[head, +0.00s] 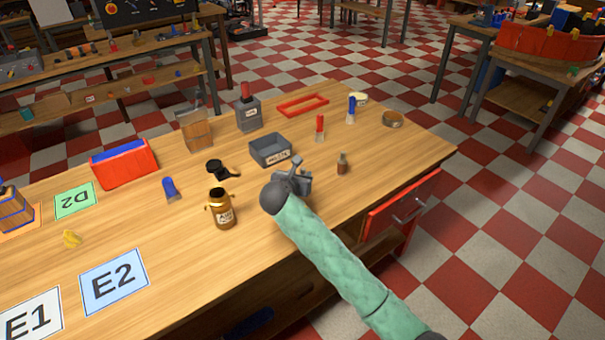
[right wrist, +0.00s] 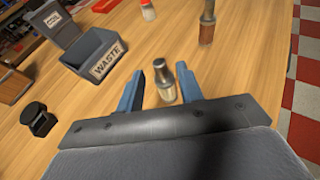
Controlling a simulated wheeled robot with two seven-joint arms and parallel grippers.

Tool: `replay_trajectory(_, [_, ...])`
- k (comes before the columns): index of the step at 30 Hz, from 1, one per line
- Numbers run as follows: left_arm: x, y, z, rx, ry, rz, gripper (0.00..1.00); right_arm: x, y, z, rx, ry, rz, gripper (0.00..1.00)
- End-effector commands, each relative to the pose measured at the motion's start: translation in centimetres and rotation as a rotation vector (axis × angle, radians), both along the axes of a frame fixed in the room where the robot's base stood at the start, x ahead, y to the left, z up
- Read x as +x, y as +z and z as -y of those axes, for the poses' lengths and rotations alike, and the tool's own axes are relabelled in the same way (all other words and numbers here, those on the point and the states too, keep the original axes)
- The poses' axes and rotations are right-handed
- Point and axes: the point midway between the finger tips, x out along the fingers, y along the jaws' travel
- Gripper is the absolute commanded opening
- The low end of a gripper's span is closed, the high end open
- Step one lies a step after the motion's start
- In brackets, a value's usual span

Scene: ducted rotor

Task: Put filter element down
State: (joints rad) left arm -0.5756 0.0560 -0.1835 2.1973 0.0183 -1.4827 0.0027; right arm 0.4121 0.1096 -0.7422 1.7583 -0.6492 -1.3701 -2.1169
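My right gripper (head: 292,172) is low over the table, just right of the grey WASTE bin. In the right wrist view its two fingers (right wrist: 173,72) are apart. A small pale bottle-shaped piece (right wrist: 166,85) with a darker neck shows between them, with wood visible on both sides of it. I cannot tell whether it is the filter element. In the head view the gripper hides this piece. My left gripper is not in view.
The WASTE bin (head: 270,149) is left of my gripper; an amber bottle (head: 342,163) stands to its right. A brown jar (head: 221,208) and a black-topped piece (head: 222,168) stand left. Bare wood lies toward the table's right corner.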

Motion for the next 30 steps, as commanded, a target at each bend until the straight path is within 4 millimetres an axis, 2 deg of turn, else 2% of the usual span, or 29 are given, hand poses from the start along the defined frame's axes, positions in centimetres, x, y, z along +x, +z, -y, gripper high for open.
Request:
replay_trajectory(6, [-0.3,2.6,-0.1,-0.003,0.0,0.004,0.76,-3.8,1.5,-1.3,0.002,0.001,0.002,0.37])
replay_trajectory(13, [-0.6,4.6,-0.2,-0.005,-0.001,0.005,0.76,-6.5,2.8,-2.1,0.002,0.0,0.002,0.37])
replay_trajectory(18, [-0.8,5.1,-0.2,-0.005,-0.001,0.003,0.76,-7.3,3.1,-2.4,0.001,0.0,0.0,0.37])
replay_trajectory(30, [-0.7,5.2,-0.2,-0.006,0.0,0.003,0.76,-7.4,3.2,-2.4,0.001,0.0,0.0,0.37])
